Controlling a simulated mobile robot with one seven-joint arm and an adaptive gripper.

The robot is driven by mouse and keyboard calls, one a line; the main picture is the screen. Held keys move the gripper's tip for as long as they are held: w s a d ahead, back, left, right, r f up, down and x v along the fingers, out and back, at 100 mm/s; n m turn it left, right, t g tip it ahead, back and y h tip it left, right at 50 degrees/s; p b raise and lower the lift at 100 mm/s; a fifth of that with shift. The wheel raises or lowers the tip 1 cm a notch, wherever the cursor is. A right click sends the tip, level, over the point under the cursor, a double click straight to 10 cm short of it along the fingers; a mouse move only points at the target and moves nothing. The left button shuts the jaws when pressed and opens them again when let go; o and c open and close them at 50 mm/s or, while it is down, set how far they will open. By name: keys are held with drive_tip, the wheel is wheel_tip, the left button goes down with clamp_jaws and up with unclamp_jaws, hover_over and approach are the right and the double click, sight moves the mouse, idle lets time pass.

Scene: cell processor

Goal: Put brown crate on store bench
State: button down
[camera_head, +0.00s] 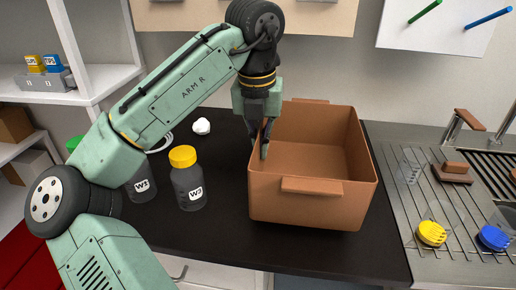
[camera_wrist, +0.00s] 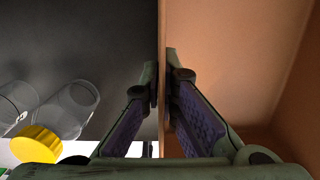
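The brown crate (camera_head: 315,205) is an open, empty-looking box with a ledge handle at the front and another at the back. It sits upright at the right part of a black-topped bench (camera_head: 222,240). I cannot tell whether it is lifted at all. My gripper (camera_head: 258,140) points down at the crate's left wall, one finger outside and one inside. In the wrist view the fingers (camera_wrist: 162,85) close in on the thin wall of the crate (camera_wrist: 230,60) from both sides. I cannot tell which surface is the store bench.
A yellow-capped bottle (camera_head: 187,180) marked W3 and bottle W1 (camera_head: 141,185) stand left of the crate. A white lump (camera_head: 201,126) lies behind them. At the right is a metal sink counter (camera_head: 425,215) with yellow and blue caps. Shelves (camera_head: 95,80) stand at the left.

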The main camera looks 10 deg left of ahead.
drive_tip(key=shift+w+a+f+p, duration=0.1)
drive_tip(key=shift+w+f, duration=0.05)
drive_tip(key=shift+f, duration=0.45)
drive_tip(key=shift+w+a+f+p, duration=0.1)
drive_tip(key=shift+w+f, duration=0.1)
drive_tip(key=shift+f, duration=0.4)
drive_tip(key=shift+w+a+f+p, duration=0.1)
drive_tip(key=shift+w+f, duration=0.05)
drive_tip(key=shift+f, duration=0.55)
drive_tip(key=c, duration=1.8)
unclamp_jaws()
wheel_tip(320, 180, up, 12)
drive_tip(key=s, duration=0.1)
drive_tip(key=shift+s, duration=0.25)
drive_tip(key=shift+a, duration=0.1)
